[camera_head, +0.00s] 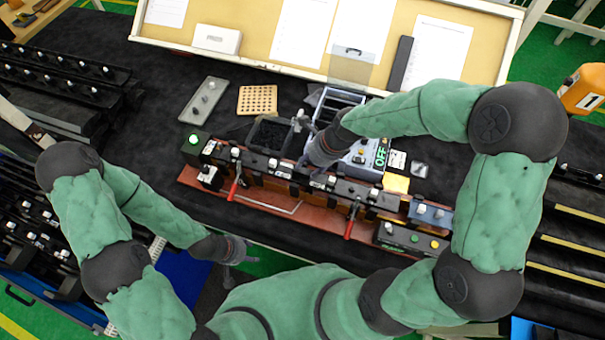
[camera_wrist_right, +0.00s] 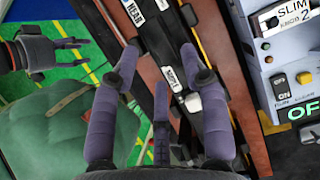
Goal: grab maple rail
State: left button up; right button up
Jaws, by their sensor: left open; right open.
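A long dark rail (camera_head: 255,160) with several white-labelled clips lies along a red-brown wooden base (camera_head: 272,203) on the black table. In the right wrist view the rail (camera_wrist_right: 172,45) runs between my right fingers, with labels on it. Brown wood strips show beside it; I cannot tell which part is the maple rail. My right gripper (camera_head: 312,160) is open above the rail's middle; in the right wrist view its fingers (camera_wrist_right: 160,70) are spread, and contact cannot be told. My left gripper (camera_head: 238,250) is open and empty near the table's front edge; it also shows in the right wrist view (camera_wrist_right: 65,52).
Red-handled clamps (camera_head: 233,190) stand along the base. A grey control box (camera_head: 368,155) stands just behind it, beside a dark bin (camera_head: 270,135). A perforated tan block (camera_head: 258,100) and grey plate (camera_head: 203,100) lie farther back. Black racks (camera_head: 60,70) fill the left side.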

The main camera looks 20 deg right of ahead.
aim_at(303, 172)
jog(key=shift+b+x, duration=0.3)
jog(key=shift+x, duration=2.35)
jog(key=shift+s, duration=0.25)
grip_shut()
